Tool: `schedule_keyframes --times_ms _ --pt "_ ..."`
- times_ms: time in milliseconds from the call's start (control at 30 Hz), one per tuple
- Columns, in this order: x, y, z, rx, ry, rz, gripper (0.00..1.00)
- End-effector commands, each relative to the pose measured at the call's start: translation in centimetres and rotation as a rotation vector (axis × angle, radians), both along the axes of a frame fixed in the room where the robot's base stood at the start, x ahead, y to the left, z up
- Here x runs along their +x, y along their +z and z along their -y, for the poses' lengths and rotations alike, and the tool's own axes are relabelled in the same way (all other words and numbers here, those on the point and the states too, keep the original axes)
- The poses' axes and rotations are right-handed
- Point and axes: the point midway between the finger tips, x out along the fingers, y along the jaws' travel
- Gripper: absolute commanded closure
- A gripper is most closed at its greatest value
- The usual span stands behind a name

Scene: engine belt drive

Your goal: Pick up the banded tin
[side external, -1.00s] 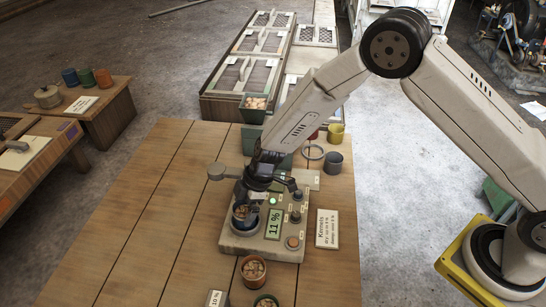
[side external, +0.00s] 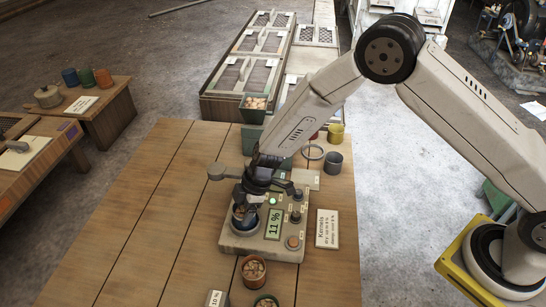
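My gripper (side external: 246,207) points down over the round well at the left of the meter (side external: 240,247). A tin holding kernels (side external: 239,222) sits in that well, partly hidden by my fingers. A reddish-brown tin of kernels (side external: 252,270) stands on the table just below the meter, and a green-rimmed tin (side external: 265,300) is cut off by the bottom edge. I cannot clearly make out which tin carries the band. The fingers are too small and dark to tell whether they are open or shut on the tin.
The meter display (side external: 274,224) reads 11 %. A kernels card (side external: 327,228) lies to its right. A grey cup (side external: 333,163) and a yellow cup (side external: 336,132) stand behind. The left part of the wooden table (side external: 150,220) is clear.

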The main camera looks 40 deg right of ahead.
Motion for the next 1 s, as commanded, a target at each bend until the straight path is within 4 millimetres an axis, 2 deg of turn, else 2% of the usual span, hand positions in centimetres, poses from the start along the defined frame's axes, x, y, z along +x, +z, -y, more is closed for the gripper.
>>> schedule_keyframes --times_ms 33,67,467,767,1000 --pt "0.0 0.0 0.0 0.001 0.0 0.001 0.95" --pt "0.0 0.0 0.0 0.001 0.0 0.001 1.0" --pt "0.0 0.6 0.0 0.001 0.001 0.002 1.0" --pt "-0.1 3.5 0.0 0.001 0.0 0.003 1.0" --pt "-2.1 6.0 0.8 0.001 0.0 0.003 1.0"
